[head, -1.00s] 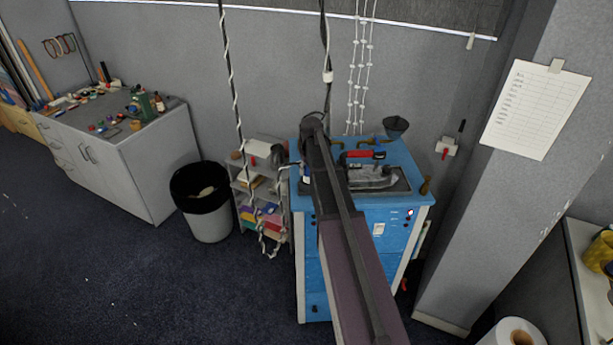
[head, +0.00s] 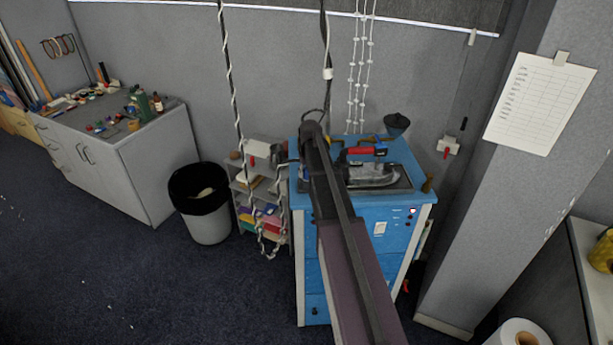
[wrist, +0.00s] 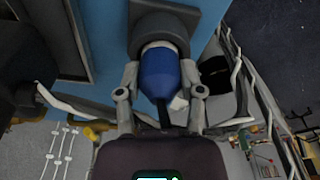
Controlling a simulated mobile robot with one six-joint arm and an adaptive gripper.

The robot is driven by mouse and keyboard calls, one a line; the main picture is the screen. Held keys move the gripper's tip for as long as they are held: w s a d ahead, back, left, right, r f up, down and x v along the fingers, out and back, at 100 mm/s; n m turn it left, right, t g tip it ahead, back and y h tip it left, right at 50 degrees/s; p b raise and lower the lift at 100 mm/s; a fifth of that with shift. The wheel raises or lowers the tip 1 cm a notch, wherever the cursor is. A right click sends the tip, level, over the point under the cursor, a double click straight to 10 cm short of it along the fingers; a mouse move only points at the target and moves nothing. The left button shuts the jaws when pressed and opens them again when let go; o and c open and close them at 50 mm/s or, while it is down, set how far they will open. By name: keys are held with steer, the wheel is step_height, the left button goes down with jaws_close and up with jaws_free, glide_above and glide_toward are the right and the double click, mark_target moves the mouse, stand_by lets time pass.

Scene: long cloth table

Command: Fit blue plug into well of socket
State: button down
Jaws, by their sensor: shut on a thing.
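The blue plug (wrist: 160,76) is between the two fingers of my gripper (wrist: 160,70) in the wrist view, and the fingers are shut on it. A pale metallic band shows at the plug's far end. The dark grey round socket (wrist: 160,22) is straight ahead of it, on a dark square plate against a blue surface. The plug's far end is at the socket's mouth, in line with it. I cannot tell how deep it sits, and the well's inside is hidden. In the head view my arm covers the plug and socket.
A blue cabinet (head: 385,262) with an iron (head: 372,172) on top stands beneath my arm. A small shelf (head: 262,190) and a black-lined bin (head: 203,200) are to its left. Cords hang by the wall. Open carpet (head: 150,285) lies at front left.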

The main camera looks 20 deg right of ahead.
steer(key=shift+f, duration=0.15)
steer(key=shift+c, duration=1.1)
jaws_free()
steer(key=shift+r, duration=0.25)
step_height(320, 180, up, 12)
steer(key=s+p, duration=0.2)
steer(key=p, duration=1)
steer(key=shift+f, duration=0.15)
steer(key=shift+a, duration=0.1)
steer(key=s+a+n+g, duration=0.1)
steer(key=s+a, duration=2.2)
steer(key=shift+s+g, duration=0.4)
